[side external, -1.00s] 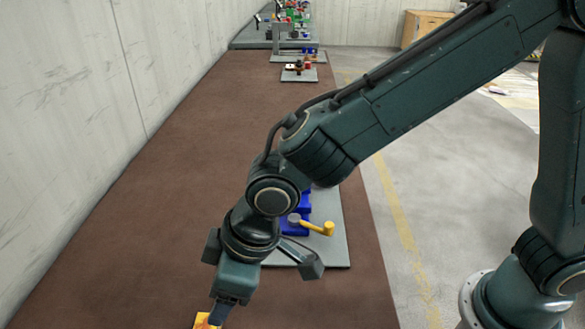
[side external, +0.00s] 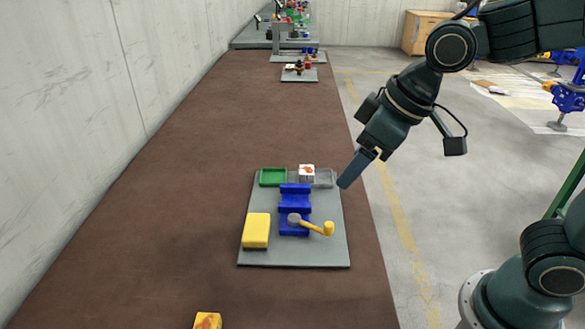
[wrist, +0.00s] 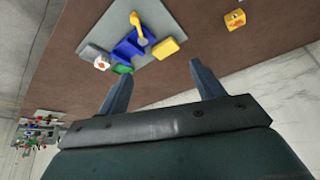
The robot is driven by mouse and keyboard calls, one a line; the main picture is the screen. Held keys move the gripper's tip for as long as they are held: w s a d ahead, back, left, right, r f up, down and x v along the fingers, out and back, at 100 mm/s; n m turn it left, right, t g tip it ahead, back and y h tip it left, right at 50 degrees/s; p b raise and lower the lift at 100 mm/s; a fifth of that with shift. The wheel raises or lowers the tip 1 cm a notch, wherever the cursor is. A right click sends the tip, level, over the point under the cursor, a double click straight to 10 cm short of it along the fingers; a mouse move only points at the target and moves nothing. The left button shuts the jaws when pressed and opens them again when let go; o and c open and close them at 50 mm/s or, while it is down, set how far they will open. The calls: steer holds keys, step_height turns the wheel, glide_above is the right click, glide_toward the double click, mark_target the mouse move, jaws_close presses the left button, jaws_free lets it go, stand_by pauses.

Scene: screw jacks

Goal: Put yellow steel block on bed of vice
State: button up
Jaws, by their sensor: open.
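A blue vice (side external: 295,207) with a yellow handle stands on a grey plate on the brown bench; its bed looks clear. A plain yellow block (side external: 256,230) lies on the plate, left of the vice. A second, smaller yellow block with orange marks (side external: 208,321) sits on the bench at the bottom edge of the side view. The wrist view shows the vice (wrist: 128,48), the plain yellow block (wrist: 166,47) and the marked block (wrist: 235,19). My gripper (side external: 346,182) is raised, right of the plate. Its fingers (wrist: 157,80) are apart and empty.
A green tray (side external: 272,177) and a grey tray (side external: 324,178) stand at the plate's back edge. A white cube with orange marks (side external: 307,173) is by the grey tray. More fixtures (side external: 299,72) stand at the bench's far end. The bench left of the plate is clear.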

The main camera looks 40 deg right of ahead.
steer(key=s+d+r+m+h, duration=0.1)
steer(key=s+d+m, duration=0.2)
steer(key=s+d, duration=0.7)
steer(key=shift+s+m+t+h, duration=0.2)
steer(key=shift+m+t+h, duration=0.1)
steer(key=shift+o, duration=0.4)
steer(key=shift+s+d, duration=0.2)
steer(key=shift+s, duration=0.25)
steer(key=shift+o, duration=0.8)
steer(key=shift+w, duration=0.1)
